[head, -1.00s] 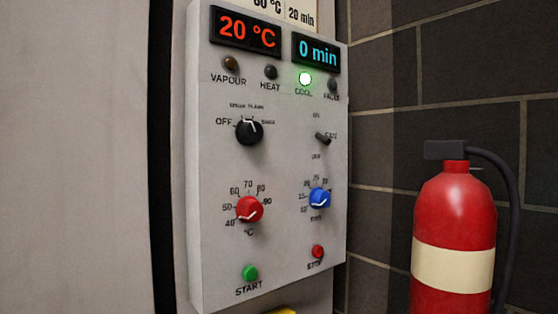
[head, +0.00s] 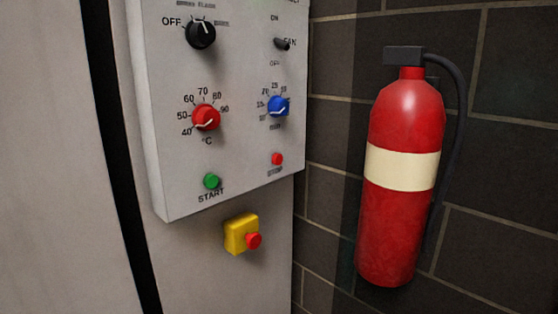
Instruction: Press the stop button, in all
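The stop button (head: 277,159) is a small red button at the lower right of the grey control panel (head: 180,150) in the head view, with a blurred STOP label under it. The green START button (head: 211,181) sits to its left on the same panel. Below the panel, a yellow box with a red button (head: 241,234) is fixed to the lighter surface. My gripper is not in view.
Above the buttons are a red temperature knob (head: 206,117), a blue minutes knob (head: 278,106), a black selector knob (head: 200,34) and a fan switch (head: 281,43). A red fire extinguisher (head: 399,225) hangs against the dark brick wall (head: 500,150) at right.

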